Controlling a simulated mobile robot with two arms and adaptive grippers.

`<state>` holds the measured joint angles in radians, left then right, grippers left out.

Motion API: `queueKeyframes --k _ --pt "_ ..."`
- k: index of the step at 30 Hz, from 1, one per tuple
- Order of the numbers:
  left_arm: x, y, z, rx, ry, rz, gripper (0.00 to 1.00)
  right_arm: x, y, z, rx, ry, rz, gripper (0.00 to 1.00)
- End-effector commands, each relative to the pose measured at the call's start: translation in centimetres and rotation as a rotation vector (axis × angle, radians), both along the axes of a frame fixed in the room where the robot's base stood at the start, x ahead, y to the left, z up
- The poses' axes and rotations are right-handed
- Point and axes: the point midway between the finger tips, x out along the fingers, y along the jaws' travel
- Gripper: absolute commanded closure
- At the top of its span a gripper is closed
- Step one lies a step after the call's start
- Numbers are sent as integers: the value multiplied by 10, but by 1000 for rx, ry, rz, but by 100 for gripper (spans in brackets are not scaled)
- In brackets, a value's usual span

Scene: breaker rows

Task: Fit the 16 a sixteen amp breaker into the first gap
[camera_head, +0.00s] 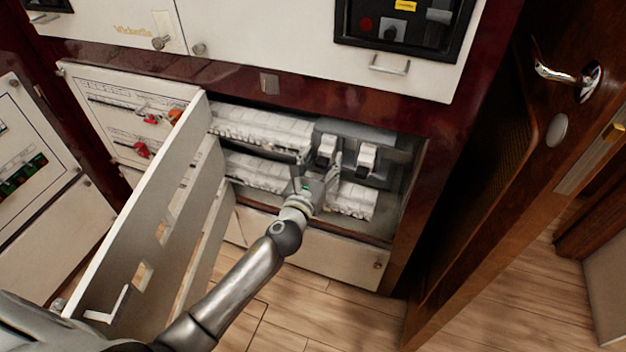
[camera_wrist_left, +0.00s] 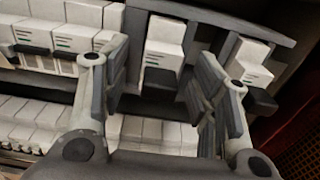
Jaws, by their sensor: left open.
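My left gripper (camera_head: 319,163) is open in front of the upper breaker row, and its fingers also show in the left wrist view (camera_wrist_left: 163,78). A single white breaker (camera_head: 327,148) stands in that row; in the left wrist view this breaker (camera_wrist_left: 164,42) shows between and beyond the two spread fingers, with no grip on it. Another single white breaker (camera_head: 367,157) stands to its right (camera_wrist_left: 251,62). Dark gaps lie on both sides of the middle breaker, partly hidden by the fingers. The ratings are too small to read, so I cannot tell which is the sixteen amp one. My right gripper is out of view.
A block of white breakers (camera_head: 262,128) fills the upper row's left part. A lower row (camera_head: 355,200) runs beneath, partly behind my gripper. An open white panel door (camera_head: 150,215) with slots stands left of my arm. A wooden door (camera_head: 500,170) is at the right.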

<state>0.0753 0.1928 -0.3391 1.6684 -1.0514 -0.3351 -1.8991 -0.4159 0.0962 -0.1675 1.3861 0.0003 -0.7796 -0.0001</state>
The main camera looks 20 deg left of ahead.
Motion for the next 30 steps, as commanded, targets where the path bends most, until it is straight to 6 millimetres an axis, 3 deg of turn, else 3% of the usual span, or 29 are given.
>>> queueKeyframes --k 9,15,30 --pt "-64 0 0 -1 1 -3 44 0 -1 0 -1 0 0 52" --pt "-88 0 1 -1 -1 -4 44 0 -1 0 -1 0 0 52" --pt "-97 0 2 -1 -3 -6 44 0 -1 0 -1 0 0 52"
